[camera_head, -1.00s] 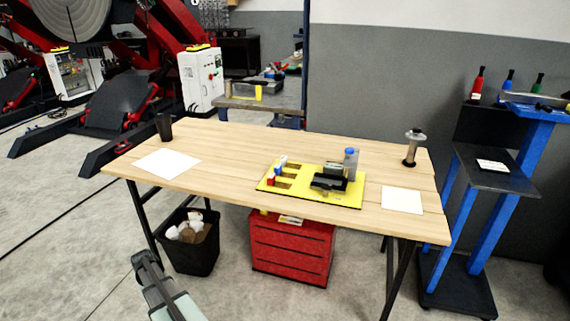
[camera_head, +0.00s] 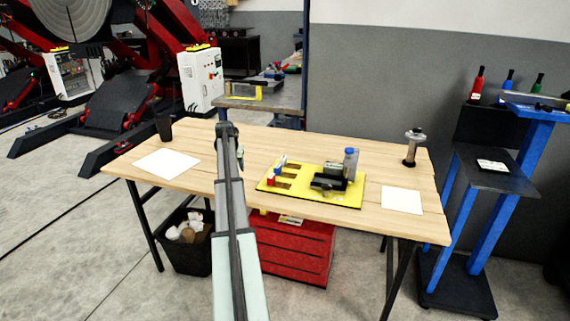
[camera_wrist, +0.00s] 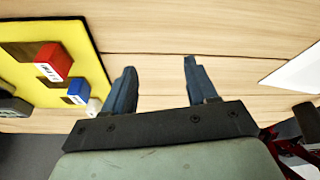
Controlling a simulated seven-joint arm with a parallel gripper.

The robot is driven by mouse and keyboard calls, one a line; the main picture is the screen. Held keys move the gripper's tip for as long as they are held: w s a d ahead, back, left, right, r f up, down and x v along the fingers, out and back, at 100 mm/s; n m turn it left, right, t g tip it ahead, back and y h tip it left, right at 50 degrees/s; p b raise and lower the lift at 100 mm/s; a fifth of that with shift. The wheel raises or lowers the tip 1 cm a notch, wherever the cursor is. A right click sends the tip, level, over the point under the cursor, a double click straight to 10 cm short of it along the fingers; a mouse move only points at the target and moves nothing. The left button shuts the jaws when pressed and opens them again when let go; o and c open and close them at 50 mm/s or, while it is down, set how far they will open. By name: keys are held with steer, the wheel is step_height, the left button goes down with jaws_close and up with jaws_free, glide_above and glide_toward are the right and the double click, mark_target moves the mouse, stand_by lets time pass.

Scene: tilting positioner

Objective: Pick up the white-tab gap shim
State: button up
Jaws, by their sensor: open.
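The white-tab gap shim (camera_head: 283,160) is at the far left corner of the yellow board (camera_head: 345,200), behind the blue-tab shim (camera_head: 277,169) and the red-tab shim (camera_head: 271,181). In the wrist view its white tab (camera_wrist: 94,106) shows just left of the left finger, partly cut off by my gripper body. My gripper (camera_wrist: 160,78) is open and empty, with bare wood between its fingers. In the head view my gripper (camera_head: 228,132) is over the table, left of the board and apart from the shims.
White sheets lie left (camera_head: 166,163) and right (camera_head: 402,201). A black cup (camera_head: 164,127) stands at the back left, a metal cylinder (camera_head: 410,150) at the back right.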

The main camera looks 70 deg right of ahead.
mark_target(282, 159)
steer(key=s+d+r+m, duration=0.1)
steer(key=s+d+r, duration=0.3)
steer(key=s+d, duration=0.3)
steer(key=s+d+r+m, duration=0.2)
steer(key=s+d+r, duration=0.2)
steer(key=s+d, duration=0.35)
steer(key=shift+g+h, duration=0.3)
steer(key=shift+g, duration=0.1)
steer(key=x, duration=1.3)
steer(key=shift+s+a+f, duration=0.1)
steer(key=shift+s+a, duration=0.2)
steer(key=shift+s, duration=0.05)
jaws_close()
